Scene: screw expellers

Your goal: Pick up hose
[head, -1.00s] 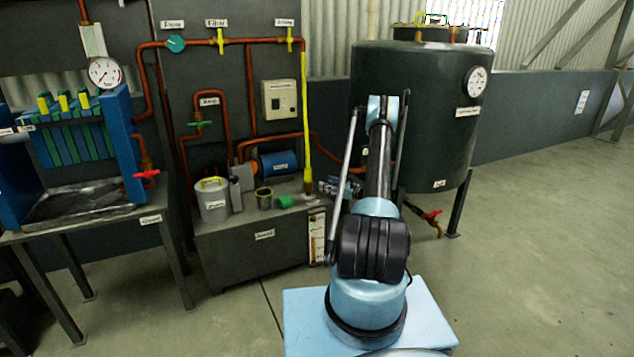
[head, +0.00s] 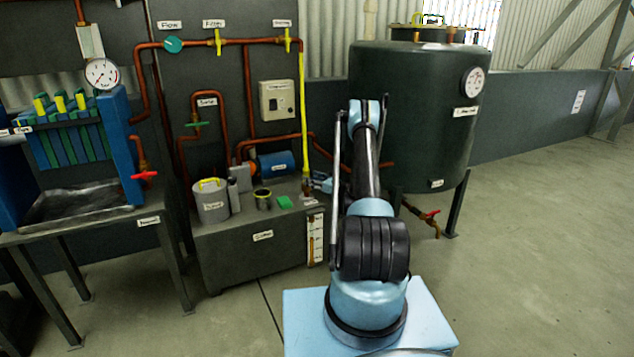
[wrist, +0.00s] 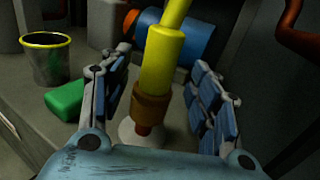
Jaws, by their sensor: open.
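The hose (head: 303,95) is yellow and hangs upright from the copper pipe at the back wall down to the top of the dark cabinet. In the wrist view its thick yellow lower end (wrist: 161,65) sits above a brown fitting (wrist: 151,107). My gripper (wrist: 158,70) is open, with one blue-padded finger on each side of the hose end. Gaps show between the fingers and the hose. In the head view my gripper (head: 321,183) is beside the hose's lower end, partly hidden by my arm.
A green block (wrist: 66,98) and a dark cup with a yellow rim (wrist: 46,58) stand left of my gripper on the cabinet top. A blue motor (head: 276,163) is behind. The large dark tank (head: 425,120) stands to the right.

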